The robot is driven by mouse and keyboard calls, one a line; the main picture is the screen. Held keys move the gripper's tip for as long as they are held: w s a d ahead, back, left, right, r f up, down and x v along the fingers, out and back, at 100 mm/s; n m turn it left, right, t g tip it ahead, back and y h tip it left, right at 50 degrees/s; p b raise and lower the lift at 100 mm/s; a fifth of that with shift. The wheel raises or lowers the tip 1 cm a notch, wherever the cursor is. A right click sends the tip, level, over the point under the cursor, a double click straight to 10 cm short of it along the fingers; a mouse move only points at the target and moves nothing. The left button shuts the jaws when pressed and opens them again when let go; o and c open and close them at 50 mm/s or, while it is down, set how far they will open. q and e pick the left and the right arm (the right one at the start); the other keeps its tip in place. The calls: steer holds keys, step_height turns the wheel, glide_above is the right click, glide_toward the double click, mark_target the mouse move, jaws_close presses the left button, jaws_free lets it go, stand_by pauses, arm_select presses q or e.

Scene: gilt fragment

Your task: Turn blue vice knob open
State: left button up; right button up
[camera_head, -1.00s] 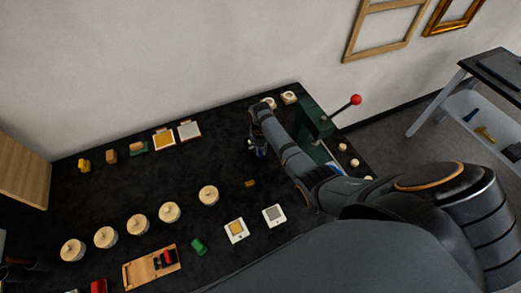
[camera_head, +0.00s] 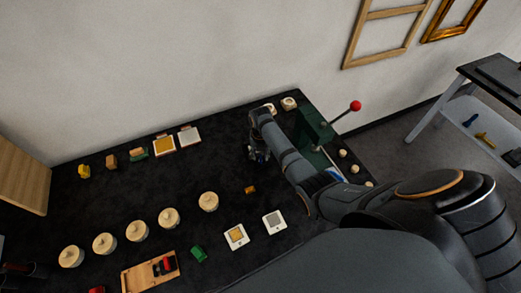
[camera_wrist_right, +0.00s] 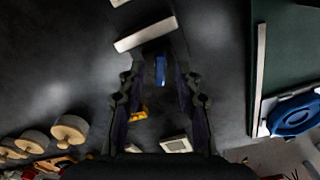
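My right gripper (camera_head: 258,153) reaches down over the black table, left of the green press. In the right wrist view the gripper (camera_wrist_right: 158,85) is open, with its fingers apart on both sides. A narrow blue piece, seemingly the vice knob (camera_wrist_right: 160,70), shows between the fingertips, next to a pale bar (camera_wrist_right: 146,35). I cannot tell whether the fingers touch it. The rest of the vice is hard to make out, and in the head view my right arm and gripper cover that spot. My left gripper cannot be made out clearly.
The green press (camera_head: 309,128) with a red-tipped lever (camera_head: 355,106) stands close right of the gripper. A blue ring (camera_wrist_right: 295,117) lies on a white base at right. A small orange piece (camera_head: 250,190), white tiles (camera_head: 274,222) and round wooden pieces (camera_head: 208,202) lie nearby.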

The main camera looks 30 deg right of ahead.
mark_target(261, 158)
step_height(261, 158, up, 11)
steer(key=shift+r, duration=0.2)
stand_by(0.5)
